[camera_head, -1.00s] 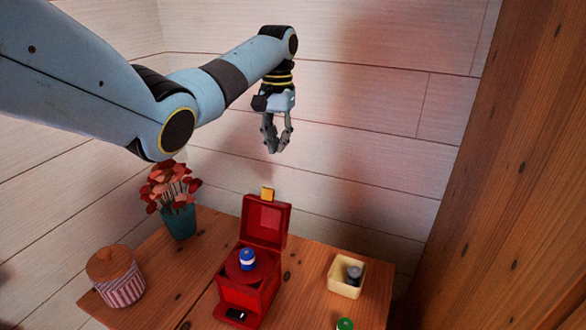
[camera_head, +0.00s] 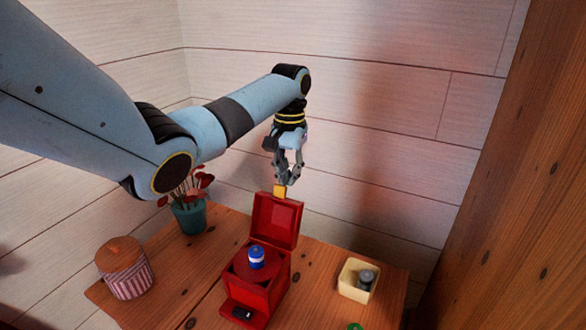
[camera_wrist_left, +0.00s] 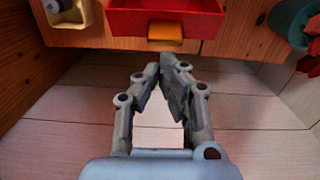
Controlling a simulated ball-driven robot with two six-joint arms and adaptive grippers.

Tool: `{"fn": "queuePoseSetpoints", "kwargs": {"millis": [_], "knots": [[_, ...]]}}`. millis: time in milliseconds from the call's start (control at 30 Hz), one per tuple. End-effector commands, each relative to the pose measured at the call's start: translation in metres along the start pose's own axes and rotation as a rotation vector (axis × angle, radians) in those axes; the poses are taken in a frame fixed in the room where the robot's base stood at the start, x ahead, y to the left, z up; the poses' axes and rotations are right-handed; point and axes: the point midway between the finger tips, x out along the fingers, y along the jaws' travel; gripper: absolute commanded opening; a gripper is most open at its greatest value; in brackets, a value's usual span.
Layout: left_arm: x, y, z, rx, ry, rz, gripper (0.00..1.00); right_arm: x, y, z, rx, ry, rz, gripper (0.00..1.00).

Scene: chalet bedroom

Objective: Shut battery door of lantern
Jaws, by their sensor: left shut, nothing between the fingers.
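The red lantern (camera_head: 277,296) stands on the wooden table as a box. Its battery door (camera_head: 277,222) stands open and upright at the back, with a yellow tab (camera_head: 280,191) on its top edge. A blue and white cylinder (camera_head: 257,257) stands inside the open top. My left gripper (camera_head: 284,180) is shut and empty, just above or behind the tab; I cannot tell whether it touches in this view. In the left wrist view the door (camera_wrist_left: 162,18) and tab (camera_wrist_left: 165,32) lie just beyond the fingertips (camera_wrist_left: 166,62), with a small gap showing. My right gripper is not in view.
A cream bin (camera_head: 354,289) with a grey item stands right of the lantern. A striped jar (camera_head: 127,273) and a teal flowerpot (camera_head: 189,216) stand left. A green object (camera_head: 355,327) is at the bottom edge. A plank wall rises behind the table.

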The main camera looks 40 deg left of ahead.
Motion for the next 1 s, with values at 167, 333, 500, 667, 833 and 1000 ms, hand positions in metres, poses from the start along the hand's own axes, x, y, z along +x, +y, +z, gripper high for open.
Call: {"fn": "queuePoseSetpoints", "kwargs": {"millis": [167, 333, 500, 667, 833, 1000], "knots": [[-0.002, 0.0, 0.006, 0.0, 0.0, 0.0, 0.0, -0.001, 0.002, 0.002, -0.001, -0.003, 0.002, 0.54], [-0.002, 0.0, 0.006, 0.0, -0.001, 0.0, 0.0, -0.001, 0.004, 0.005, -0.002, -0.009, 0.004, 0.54], [-0.002, 0.0, 0.006, 0.0, 0.001, 0.0, 0.0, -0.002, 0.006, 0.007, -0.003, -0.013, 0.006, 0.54], [-0.007, 0.0, 0.009, 0.001, 0.02, 0.0, 0.0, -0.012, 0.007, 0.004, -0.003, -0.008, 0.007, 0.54], [-0.009, 0.001, 0.012, 0.001, 0.053, 0.0, 0.0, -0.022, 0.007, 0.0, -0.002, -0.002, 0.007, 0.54], [-0.011, 0.002, 0.014, 0.001, 0.075, 0.0, 0.0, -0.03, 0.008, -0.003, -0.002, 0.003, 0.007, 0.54]]}}
